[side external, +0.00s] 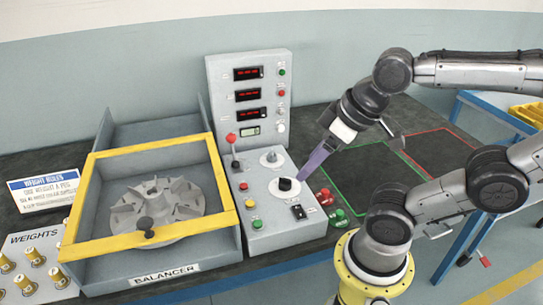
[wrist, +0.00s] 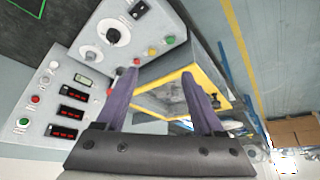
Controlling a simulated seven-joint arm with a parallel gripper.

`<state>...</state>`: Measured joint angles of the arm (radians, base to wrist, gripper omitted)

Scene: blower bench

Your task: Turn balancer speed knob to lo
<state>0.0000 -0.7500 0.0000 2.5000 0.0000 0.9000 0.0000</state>
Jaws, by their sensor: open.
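The balancer's sloped control panel (side external: 262,214) carries a black knob (side external: 286,184) on a white dial, which I take to be the speed knob. A smaller grey knob (side external: 271,157) sits behind it. The dial lettering and the pointer setting are too small to read. My gripper (side external: 302,177) has purple fingers that point down-left, with tips appearing just right of the black knob. In the wrist view my gripper (wrist: 159,74) is open with nothing between its fingers. There the black knob (wrist: 113,36) lies beyond and left of the fingertips, outside the gap.
An upright display panel (side external: 250,100) stands behind the controls. A red-tipped lever (side external: 233,148) rises at the panel's left. The yellow-framed balancer box (side external: 150,240) with a finned rotor is further left.

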